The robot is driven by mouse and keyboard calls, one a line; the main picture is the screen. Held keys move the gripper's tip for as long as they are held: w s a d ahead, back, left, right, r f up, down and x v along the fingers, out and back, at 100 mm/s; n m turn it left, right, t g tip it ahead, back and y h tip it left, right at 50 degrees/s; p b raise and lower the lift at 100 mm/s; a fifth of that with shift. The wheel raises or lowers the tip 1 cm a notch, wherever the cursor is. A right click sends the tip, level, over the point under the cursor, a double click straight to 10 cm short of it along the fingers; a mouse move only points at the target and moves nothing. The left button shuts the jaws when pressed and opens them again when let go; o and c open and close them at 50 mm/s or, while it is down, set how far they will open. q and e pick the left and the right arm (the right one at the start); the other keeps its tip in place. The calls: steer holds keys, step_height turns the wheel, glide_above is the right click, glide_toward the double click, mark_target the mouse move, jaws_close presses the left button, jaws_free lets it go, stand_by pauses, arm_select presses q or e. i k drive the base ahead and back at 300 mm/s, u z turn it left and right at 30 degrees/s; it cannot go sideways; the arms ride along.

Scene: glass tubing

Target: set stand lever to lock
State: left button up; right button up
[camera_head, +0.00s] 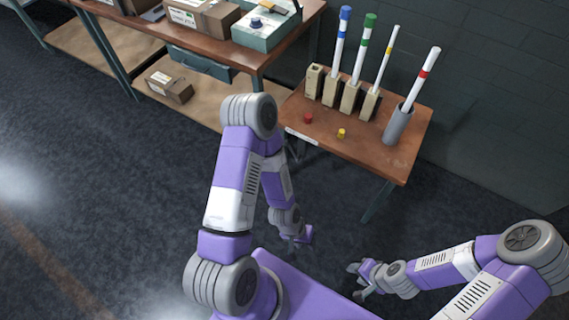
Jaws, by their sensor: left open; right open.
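A wooden table (405,150) at the upper right carries a row of beige holders (347,97). They hold white tubes with blue (342,40), green (363,48) and yellow (386,60) bands. A red-banded tube (421,80) leans in a grey cylinder (397,124). I cannot make out a stand lever there for sure. A red knob (308,118) and a yellow knob (341,133) sit at the table's front. My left gripper (300,243) is open, low in front of the table. My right gripper (357,280) is open and empty, further right and nearer my base.
A workbench (180,28) at the upper left bears cardboard boxes (203,14) and a pale green box (266,30) with a blue knob and a yellow part. A small carton (169,87) lies on its lower shelf. Dark floor is clear at left and right.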

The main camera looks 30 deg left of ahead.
mark_target(287, 142)
steer(key=u, duration=0.9)
steer(key=i, duration=0.4)
steer(key=u, duration=0.1)
steer(key=k, duration=0.5)
steer(key=u, duration=0.65)
steer(key=i, duration=0.6)
steer(key=z, duration=1.5)
